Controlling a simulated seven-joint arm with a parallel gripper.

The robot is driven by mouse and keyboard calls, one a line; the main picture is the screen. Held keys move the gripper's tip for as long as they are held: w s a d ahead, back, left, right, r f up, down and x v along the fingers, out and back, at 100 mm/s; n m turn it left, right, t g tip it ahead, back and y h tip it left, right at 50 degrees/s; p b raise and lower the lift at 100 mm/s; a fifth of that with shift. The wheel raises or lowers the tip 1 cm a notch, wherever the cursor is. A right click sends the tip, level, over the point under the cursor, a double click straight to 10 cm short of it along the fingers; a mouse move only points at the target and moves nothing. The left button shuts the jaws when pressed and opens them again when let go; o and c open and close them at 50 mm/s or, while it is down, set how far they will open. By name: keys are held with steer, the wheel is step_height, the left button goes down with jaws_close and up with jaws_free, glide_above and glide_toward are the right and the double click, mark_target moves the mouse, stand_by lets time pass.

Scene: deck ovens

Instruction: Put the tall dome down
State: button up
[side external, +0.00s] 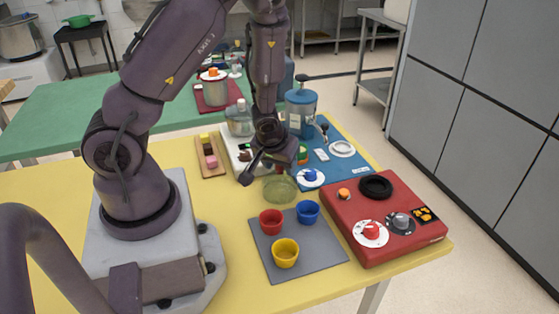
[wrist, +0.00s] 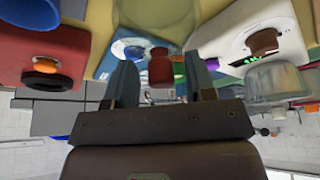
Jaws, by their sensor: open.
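A clear, greenish see-through dome (side external: 280,189) stands on the yellow table, just below and in front of my gripper (side external: 268,172) in the side view. A second clear dome-like vessel (side external: 238,121) is farther back by the white appliance; a clear vessel also shows at the right of the wrist view (wrist: 275,82). I cannot tell which one is the tall dome. My gripper is open; its two fingers (wrist: 161,80) stand apart in the wrist view. A dark red cylinder (wrist: 160,66) shows between them, but nothing looks gripped.
Red (side external: 270,220), blue (side external: 307,211) and yellow (side external: 285,252) cups stand on a grey mat (side external: 322,257) in front. A red cooker box (side external: 385,245) stands to the right.

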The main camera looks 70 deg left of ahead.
steer(key=s+d+r+m+h, duration=0.1)
steer(key=s+d+r+m, duration=0.2)
steer(key=r, duration=0.6)
steer(key=s+d+r+m+t+h, duration=0.1)
steer(key=s+d+r+m, duration=0.2)
steer(key=d+r, duration=0.3)
steer(key=s+d+r+m+t+h, duration=0.1)
steer(key=s+d+r+m, duration=0.2)
steer(key=r, duration=1)
steer(key=shift+s+d, duration=0.2)
steer(key=shift+d, duration=1.05)
